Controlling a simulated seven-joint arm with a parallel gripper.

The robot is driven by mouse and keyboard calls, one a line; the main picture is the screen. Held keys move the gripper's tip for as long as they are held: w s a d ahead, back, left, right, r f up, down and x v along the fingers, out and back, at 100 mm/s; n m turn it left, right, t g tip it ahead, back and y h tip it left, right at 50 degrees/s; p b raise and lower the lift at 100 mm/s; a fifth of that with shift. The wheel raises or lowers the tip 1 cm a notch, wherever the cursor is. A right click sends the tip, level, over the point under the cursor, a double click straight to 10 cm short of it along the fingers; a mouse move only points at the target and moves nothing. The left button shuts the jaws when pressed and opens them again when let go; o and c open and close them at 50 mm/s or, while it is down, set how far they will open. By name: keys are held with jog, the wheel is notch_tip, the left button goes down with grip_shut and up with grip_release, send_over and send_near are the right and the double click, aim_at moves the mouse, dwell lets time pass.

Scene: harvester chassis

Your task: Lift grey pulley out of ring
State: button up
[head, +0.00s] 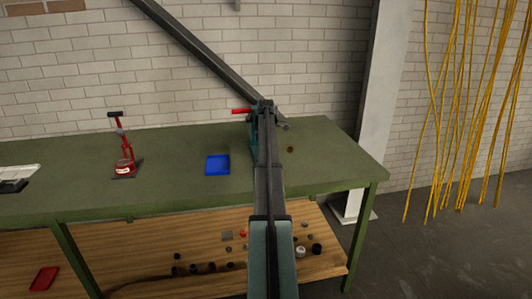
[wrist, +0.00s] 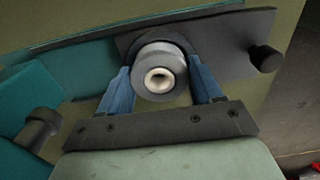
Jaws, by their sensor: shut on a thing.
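The grey pulley (wrist: 162,62) is in the upper middle of the wrist view, a round grey piece with a pale bore facing the camera. The two blue fingers of my gripper (wrist: 161,76) are on its left and right sides, shut on it. A dark plate (wrist: 222,32) lies right behind the pulley. In the head view my gripper and the pulley cannot be made out; the teal machine (head: 253,140) is partly covered by my arm.
A dark knob (wrist: 265,58) stands on the plate's right end, and a grey peg (wrist: 38,126) is at left. On the green bench (head: 330,150) are a blue tray (head: 217,165) and a red tool (head: 125,155). Several small parts lie on the wooden shelf (head: 140,255) below.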

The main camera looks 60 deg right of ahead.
jog(key=shift+c, duration=0.5)
jog(key=shift+r, duration=3.5)
